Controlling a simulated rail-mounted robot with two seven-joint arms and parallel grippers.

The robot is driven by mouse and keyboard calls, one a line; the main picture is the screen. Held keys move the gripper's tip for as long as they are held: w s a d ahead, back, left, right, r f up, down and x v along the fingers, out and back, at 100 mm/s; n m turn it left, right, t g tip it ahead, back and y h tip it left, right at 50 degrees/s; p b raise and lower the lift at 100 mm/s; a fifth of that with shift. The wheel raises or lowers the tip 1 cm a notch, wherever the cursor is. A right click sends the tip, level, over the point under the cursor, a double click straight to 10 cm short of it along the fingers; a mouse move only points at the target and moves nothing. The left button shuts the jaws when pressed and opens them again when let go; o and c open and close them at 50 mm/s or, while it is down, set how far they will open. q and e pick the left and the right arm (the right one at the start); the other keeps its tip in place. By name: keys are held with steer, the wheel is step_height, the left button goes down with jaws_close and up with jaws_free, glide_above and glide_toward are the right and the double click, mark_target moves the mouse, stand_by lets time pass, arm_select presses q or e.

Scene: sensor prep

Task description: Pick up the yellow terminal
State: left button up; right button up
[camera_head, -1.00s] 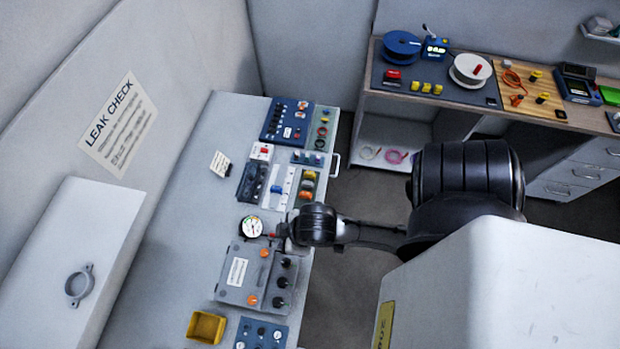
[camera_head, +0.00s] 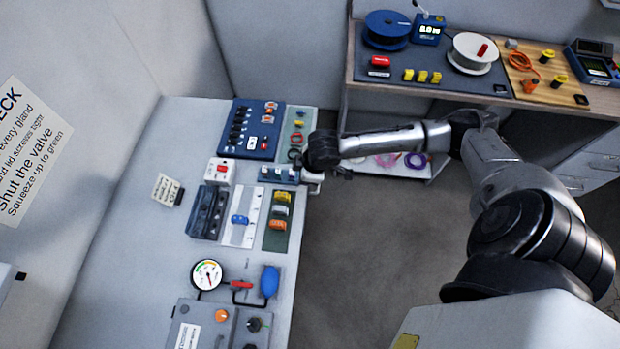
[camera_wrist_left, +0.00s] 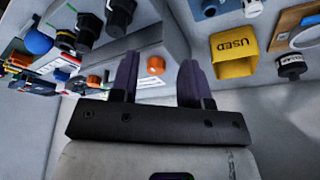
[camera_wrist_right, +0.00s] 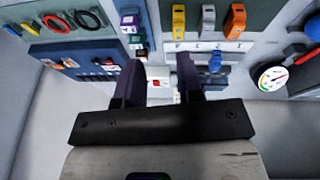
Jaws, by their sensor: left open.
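The yellow terminal (camera_head: 283,197) sits at the far end of a green strip (camera_head: 270,240), with a grey and an orange terminal in line with it. It also shows in the right wrist view (camera_wrist_right: 178,22), top centre, beyond the fingertips. My right gripper (camera_wrist_right: 160,75) is open and empty, apart from the terminal. In the head view, my right arm's dark wrist is at the bench's right edge, beyond the strip. My left gripper (camera_wrist_left: 155,75) is open and empty near a grey box with an orange knob (camera_wrist_left: 155,65); the head view does not show it.
A blue panel (camera_head: 240,140), a small white box (camera_head: 220,171) and a blue terminal block (camera_head: 278,174) stand near the strip. A gauge (camera_head: 206,275) and blue bulb (camera_head: 270,281) are nearer. A yellow bin (camera_wrist_left: 233,55) shows in the left wrist view.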

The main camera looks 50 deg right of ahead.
steer(key=a+m+y, duration=0.1)
steer(key=a, duration=0.2)
steer(key=b, duration=0.1)
glide_above(283, 194)
steer(key=s+d, duration=0.1)
steer(key=s, duration=0.1)
steer(key=shift+t, duration=0.3)
step_height(283, 194, down, 7)
steer(key=shift+r, duration=0.15)
steer(key=shift+w+f, duration=0.2)
steer(key=shift+f, duration=0.35)
steer(key=x, duration=0.2)
steer(key=b+x, duration=0.1)
steer(key=x, duration=0.1)
steer(key=shift+w+a, duration=0.1)
steer(key=shift+a, duration=0.15)
steer(key=shift+w+a+f, duration=0.1)
steer(key=shift+w+f, duration=0.05)
steer(key=shift+f, duration=0.25)
arm_select(q)
steer(key=shift+s+a+f, duration=0.15)
steer(key=shift+a+f, duration=0.1)
steer(key=shift+f, duration=0.3)
steer(key=shift+s+a+f, duration=0.1)
steer(key=shift+a+f, duration=0.15)
steer(key=shift+f, duration=0.25)
